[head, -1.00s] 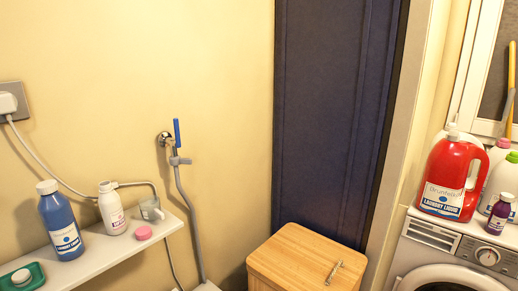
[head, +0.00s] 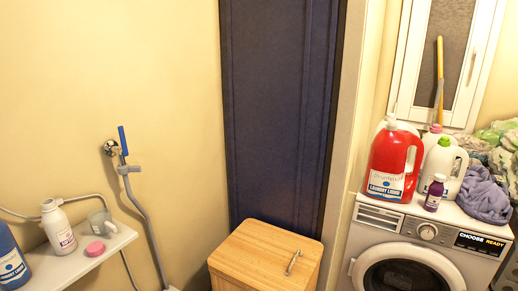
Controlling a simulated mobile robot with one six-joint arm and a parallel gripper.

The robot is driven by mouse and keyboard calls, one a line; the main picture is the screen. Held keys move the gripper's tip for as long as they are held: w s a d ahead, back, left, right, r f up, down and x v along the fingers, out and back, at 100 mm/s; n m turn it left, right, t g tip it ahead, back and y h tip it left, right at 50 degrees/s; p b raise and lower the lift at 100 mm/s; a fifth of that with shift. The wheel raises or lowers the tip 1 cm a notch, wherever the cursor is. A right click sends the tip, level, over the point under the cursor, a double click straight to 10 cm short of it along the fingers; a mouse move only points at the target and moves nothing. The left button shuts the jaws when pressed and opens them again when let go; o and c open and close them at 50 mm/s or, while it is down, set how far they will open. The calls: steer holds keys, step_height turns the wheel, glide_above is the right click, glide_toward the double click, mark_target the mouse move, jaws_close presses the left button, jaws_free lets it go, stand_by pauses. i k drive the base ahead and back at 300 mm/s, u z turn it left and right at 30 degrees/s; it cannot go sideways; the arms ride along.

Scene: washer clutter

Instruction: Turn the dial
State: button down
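The dial (head: 427,232) is a round silver knob on the washing machine's front panel, at the right of the head view. It sits above the round door, between the drawer at its left and a dark "CHOOSE READY" display (head: 481,243) at its right. The washing machine (head: 353,243) is white and partly cut off by the bottom edge. I cannot make out the dial's pointer position. My gripper is not in the head view.
Detergent bottles stand on the washer: red (head: 391,163), white (head: 443,168) and small purple (head: 434,193). Purple cloth (head: 483,193) lies beside them. A wooden box (head: 262,252) stands left of the washer. A shelf (head: 112,240) with bottles is at the left wall.

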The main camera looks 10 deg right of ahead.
mark_target(426, 232)
steer(key=u, duration=1.65)
steer(key=k, duration=0.1)
steer(key=z, duration=2.45)
steer(key=k, duration=0.3)
steer(key=u, duration=0.35)
